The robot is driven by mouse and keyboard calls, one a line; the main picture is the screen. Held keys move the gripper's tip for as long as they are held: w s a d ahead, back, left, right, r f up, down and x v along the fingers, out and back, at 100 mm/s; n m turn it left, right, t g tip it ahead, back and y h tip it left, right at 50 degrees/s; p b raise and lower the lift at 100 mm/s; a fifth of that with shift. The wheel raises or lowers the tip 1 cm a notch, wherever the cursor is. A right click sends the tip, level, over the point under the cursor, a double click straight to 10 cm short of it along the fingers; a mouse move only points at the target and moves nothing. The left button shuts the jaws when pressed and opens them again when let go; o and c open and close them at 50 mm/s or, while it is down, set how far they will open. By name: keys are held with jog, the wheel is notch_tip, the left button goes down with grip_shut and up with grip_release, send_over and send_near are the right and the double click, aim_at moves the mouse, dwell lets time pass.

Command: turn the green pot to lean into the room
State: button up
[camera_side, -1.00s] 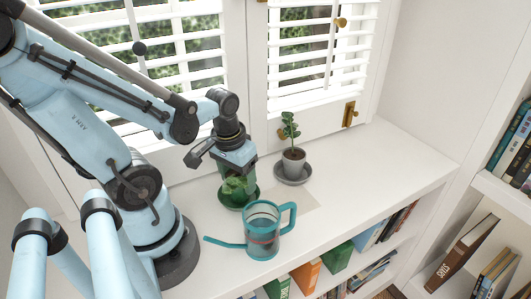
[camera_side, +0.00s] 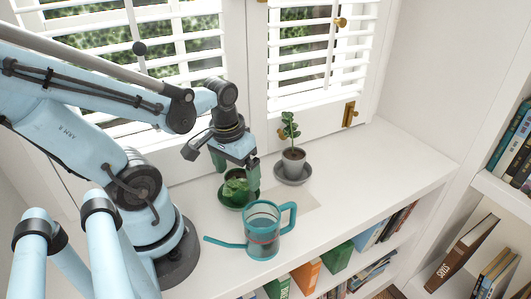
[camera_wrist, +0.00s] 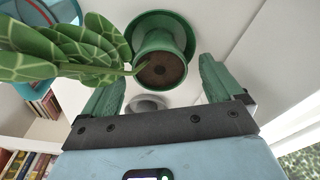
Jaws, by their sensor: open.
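The green pot (camera_side: 238,203) stands on its green saucer on the white sill, partly hidden by foliage in the side view. In the wrist view the pot (camera_wrist: 163,38) is upright with dark soil. Its broad veined leaves (camera_wrist: 55,50) lean to the left of that picture, away from the window and toward the watering can and bookshelves. My gripper (camera_side: 236,172) is just above the pot. In the wrist view my gripper (camera_wrist: 160,88) is open, its green fingers apart with nothing held between them; the pot shows beyond the fingertips.
A teal watering can (camera_side: 262,240) stands close in front of the pot, its spout pointing left. A grey pot with a small plant (camera_side: 293,158) stands on a grey saucer to the right. Shuttered windows (camera_side: 190,60) are behind. The sill's right end is clear.

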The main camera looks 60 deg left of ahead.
notch_tip(320, 180, up, 10)
jog(key=s, duration=0.1)
jog(key=w+d+f+m+t, duration=0.2)
jog(key=w+d+m+t, duration=0.3)
jog(key=w, duration=0.4)
jog(key=shift+w+d+t+h, duration=0.3)
jog(key=shift+w+d+t, duration=0.15)
jog(key=shift+d, duration=0.55)
jog(key=shift+s+a, duration=0.1)
jog(key=r+n+g, duration=0.1)
jog(key=n+g, duration=0.6)
send_over(233, 182)
jog(key=w, duration=0.2)
jog(key=shift+s+a+f, duration=0.1)
jog(key=shift+f, duration=1.85)
jog(key=shift+s+a+f, duration=0.1)
jog(key=shift+a+f, duration=0.05)
jog(key=shift+f, duration=1.75)
jog(key=shift+s+a+f, duration=0.1)
jog(key=shift+f, duration=1.85)
jog(key=c, duration=1.4)
